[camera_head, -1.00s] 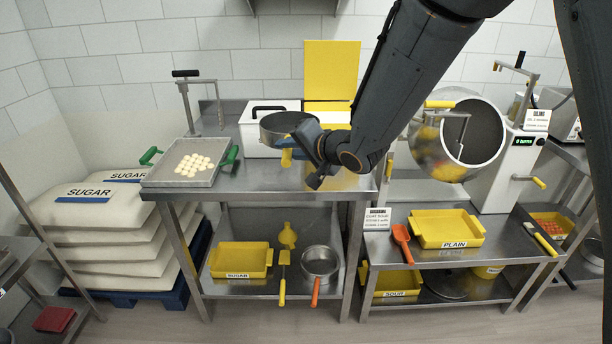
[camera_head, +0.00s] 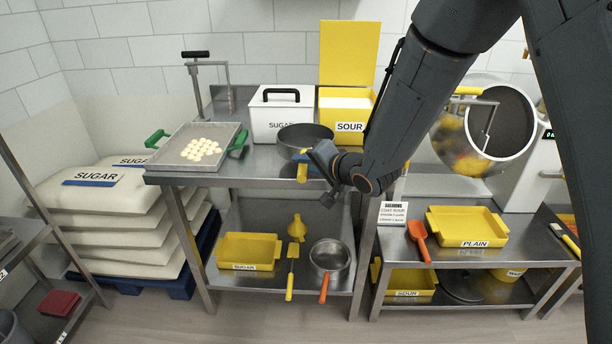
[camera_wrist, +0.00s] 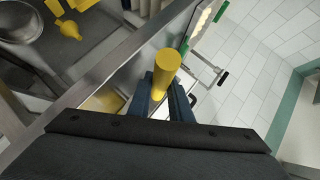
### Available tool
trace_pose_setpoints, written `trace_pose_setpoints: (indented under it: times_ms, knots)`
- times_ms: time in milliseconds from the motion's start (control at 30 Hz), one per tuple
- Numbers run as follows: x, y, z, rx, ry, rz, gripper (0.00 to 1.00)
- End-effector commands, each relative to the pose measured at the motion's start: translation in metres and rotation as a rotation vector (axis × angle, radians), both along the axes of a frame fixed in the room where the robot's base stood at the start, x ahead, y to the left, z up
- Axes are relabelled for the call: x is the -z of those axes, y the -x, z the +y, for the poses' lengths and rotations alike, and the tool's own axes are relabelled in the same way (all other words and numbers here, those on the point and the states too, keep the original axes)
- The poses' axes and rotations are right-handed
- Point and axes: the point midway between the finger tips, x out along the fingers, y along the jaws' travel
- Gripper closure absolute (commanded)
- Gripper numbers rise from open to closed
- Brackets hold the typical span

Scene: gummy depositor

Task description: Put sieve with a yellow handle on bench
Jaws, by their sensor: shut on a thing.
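The sieve with the yellow handle (camera_head: 304,135) has a dark round bowl and is at the steel bench (camera_head: 225,178), near its right end. Its bowl looks low over the bench top; I cannot tell whether it touches. My gripper (camera_head: 311,160) is shut on the yellow handle, at the bench's front edge. In the wrist view the handle (camera_wrist: 167,72) stands up between the two fingers of my gripper (camera_wrist: 168,100), and the bowl is hidden there. A similar sieve with an orange handle (camera_head: 329,258) lies on the shelf below.
A white SUGAR bin (camera_head: 281,110) and a yellow SOUR bin (camera_head: 345,118) with its lid up stand behind the sieve. A tray of pale gummies (camera_head: 168,160) with green handles is at the left. Bare bench top lies between tray and sieve. A drum machine (camera_head: 485,125) stands at the right.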

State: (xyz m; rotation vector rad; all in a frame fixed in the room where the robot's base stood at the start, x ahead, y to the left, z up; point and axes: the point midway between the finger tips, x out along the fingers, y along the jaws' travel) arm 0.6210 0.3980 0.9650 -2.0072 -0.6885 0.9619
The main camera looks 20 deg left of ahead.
Motion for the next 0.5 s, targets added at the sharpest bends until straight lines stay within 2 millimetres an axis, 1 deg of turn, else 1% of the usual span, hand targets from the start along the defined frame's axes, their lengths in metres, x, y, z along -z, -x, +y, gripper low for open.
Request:
trace_pose_setpoints:
  times_ms: [133,333,500]
  knots:
    - [0.012,-0.001,-0.001,0.002,0.000,0.001,1.00]
    - [0.038,0.000,-0.001,0.002,0.000,0.001,1.00]
    - [0.045,-0.001,-0.001,0.002,-0.001,-0.002,1.00]
